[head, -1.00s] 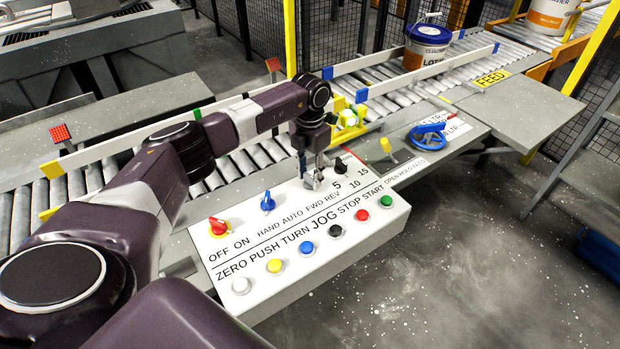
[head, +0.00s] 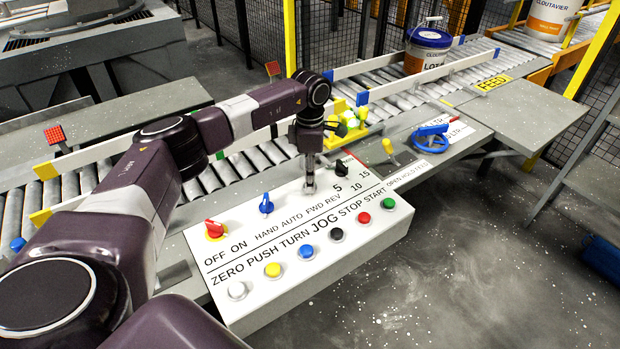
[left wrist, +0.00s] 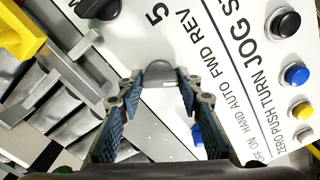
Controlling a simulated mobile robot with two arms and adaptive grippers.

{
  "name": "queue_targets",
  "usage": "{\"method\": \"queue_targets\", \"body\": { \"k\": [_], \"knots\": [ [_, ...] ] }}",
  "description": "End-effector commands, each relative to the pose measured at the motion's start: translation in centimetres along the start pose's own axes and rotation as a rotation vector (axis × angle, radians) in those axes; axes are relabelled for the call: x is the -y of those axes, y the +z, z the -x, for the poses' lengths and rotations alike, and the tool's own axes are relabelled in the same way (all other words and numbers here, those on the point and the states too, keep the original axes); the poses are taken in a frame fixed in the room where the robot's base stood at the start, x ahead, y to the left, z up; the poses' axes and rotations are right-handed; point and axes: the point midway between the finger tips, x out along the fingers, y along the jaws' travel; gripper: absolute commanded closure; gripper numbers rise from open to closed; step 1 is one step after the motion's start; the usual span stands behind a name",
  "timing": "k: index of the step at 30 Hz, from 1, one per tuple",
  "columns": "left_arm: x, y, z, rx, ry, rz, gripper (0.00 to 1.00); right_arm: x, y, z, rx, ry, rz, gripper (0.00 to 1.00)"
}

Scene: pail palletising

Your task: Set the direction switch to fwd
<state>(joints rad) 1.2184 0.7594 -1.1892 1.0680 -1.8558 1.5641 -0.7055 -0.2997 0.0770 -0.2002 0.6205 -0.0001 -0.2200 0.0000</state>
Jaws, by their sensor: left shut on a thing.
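The white control panel (head: 285,225) carries a row of switches and a row of push buttons. The direction switch, a grey knob (left wrist: 158,72) by the FWD REV lettering, sits between my left fingertips in the left wrist view. My left gripper (head: 309,187) points down onto it and is shut on it. In the head view the gripper hides most of the knob, so I cannot tell which way it points. My right gripper is not in view.
Beside the direction switch stand the blue HAND AUTO switch (head: 266,203) and a black speed knob (head: 342,167). A red OFF ON switch (head: 214,229) is further left. Push buttons line the front. The roller conveyor (head: 205,180) runs behind.

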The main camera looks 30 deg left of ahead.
Motion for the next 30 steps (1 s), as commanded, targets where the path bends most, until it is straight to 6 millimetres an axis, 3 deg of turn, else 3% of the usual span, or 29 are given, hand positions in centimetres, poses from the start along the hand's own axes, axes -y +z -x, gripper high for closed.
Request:
{"method": "queue_targets", "body": {
  "k": [19,20,21,24,30],
  "knots": [
    [-0.18,-0.02,0.22,0.001,0.005,-0.054,0.91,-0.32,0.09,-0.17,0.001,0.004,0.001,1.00],
    [-0.18,-0.02,0.22,0.001,0.005,-0.053,0.66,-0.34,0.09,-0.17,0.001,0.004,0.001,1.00],
    [-0.18,-0.02,0.22,0.001,0.005,-0.053,0.62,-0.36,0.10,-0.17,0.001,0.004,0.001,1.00],
    [-0.15,-0.01,0.18,0.001,0.004,-0.053,0.51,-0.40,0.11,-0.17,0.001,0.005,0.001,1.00],
    [-0.08,0.00,0.09,0.001,0.002,-0.052,0.49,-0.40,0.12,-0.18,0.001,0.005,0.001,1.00]
  ]
}}
